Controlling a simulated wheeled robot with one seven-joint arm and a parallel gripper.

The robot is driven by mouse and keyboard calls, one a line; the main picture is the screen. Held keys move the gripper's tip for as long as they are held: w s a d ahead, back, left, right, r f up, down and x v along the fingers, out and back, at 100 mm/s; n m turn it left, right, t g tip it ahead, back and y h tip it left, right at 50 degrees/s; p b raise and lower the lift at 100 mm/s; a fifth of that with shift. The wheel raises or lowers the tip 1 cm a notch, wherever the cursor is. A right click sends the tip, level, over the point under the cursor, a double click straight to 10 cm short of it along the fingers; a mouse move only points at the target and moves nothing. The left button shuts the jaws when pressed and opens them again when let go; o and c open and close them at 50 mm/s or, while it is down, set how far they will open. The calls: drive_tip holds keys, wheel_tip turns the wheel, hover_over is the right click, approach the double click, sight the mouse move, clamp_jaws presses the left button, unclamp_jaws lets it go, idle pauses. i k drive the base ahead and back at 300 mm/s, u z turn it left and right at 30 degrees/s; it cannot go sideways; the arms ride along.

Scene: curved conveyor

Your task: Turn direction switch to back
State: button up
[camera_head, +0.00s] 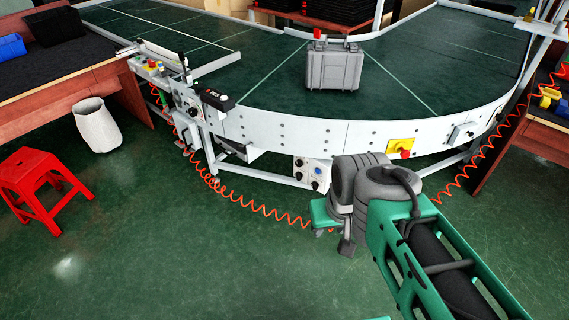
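A small white control panel (312,174) with several dark knobs hangs under the front edge of the curved conveyor. The knobs are too small to tell which is the direction switch or which way it points. My arm reaches in from the lower right, and its grey wrist is just right of the panel in the picture. My gripper (335,222) is at the end of this arm, mostly hidden by the wrist. Its fingers do not show clearly, and I cannot tell whether it touches anything.
The curved conveyor (265,98) carries a grey case (334,68). A yellow plate with a red button (404,153) is on its side. An orange coiled cable (255,207) hangs below. A red stool (38,182) and white bin (97,126) stand left. The front floor is clear.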

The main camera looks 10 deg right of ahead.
sight(299, 176)
drive_tip(key=u, duration=0.5)
drive_tip(key=i, duration=1.6)
drive_tip(key=u, duration=0.6)
drive_tip(key=i, duration=0.55)
